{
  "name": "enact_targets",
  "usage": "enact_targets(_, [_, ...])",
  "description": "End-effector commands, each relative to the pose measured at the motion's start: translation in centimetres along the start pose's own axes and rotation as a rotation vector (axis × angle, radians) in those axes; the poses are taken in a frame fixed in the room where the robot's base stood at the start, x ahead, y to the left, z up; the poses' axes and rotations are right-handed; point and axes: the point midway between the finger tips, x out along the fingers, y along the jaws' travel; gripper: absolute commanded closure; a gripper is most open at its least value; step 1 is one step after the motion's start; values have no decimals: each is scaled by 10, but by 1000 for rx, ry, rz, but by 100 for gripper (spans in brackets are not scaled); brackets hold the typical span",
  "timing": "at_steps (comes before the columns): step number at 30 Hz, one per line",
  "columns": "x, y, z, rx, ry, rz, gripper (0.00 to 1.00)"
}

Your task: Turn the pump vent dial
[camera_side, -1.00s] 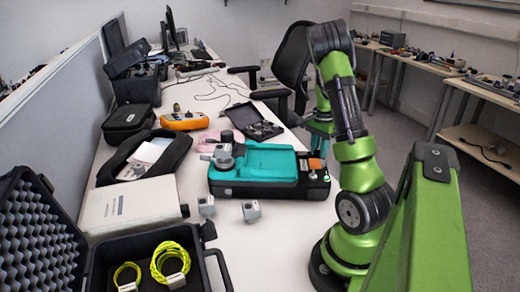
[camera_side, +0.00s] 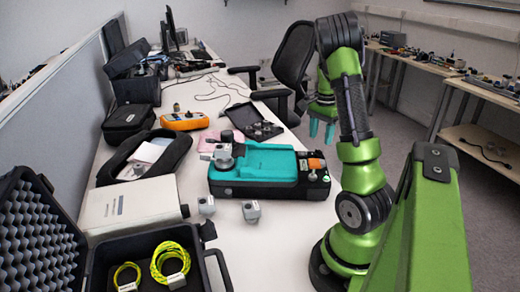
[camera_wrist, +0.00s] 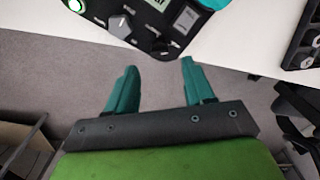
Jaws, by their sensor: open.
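A teal and black pump unit (camera_side: 258,168) lies on the white table. Its black control end also shows at the top of the wrist view (camera_wrist: 150,37). That panel carries a grey faceted knob (camera_wrist: 119,26), which looks like the vent dial, a green-lit button (camera_wrist: 75,5) and a small screen (camera_wrist: 185,18). My gripper (camera_side: 322,139) is open and empty, raised near the panel end of the unit. In the wrist view its teal fingers (camera_wrist: 158,66) are apart over the floor, clear of the knob, which lies beyond the left finger.
Small grey blocks (camera_side: 251,212) stand in front of the pump. An open black case with yellow cables (camera_side: 171,262) is at the lower left. A black tray (camera_side: 254,120) lies behind the pump. A dark office chair (camera_side: 294,60) stands beyond the table's right edge.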

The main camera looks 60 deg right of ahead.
Motion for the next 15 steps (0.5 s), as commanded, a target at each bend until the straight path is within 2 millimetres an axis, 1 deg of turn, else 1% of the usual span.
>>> enact_targets(1, [-14,-1,0,-1,3,-6,47])
enact_targets(3, [-32,-1,0,0,3,-5,47])
enact_targets(9, [-77,-1,0,0,3,-4,47])
enact_targets(12, [-94,0,0,1,2,-3,47])
enact_targets(15, [-105,0,0,2,0,-1,47])
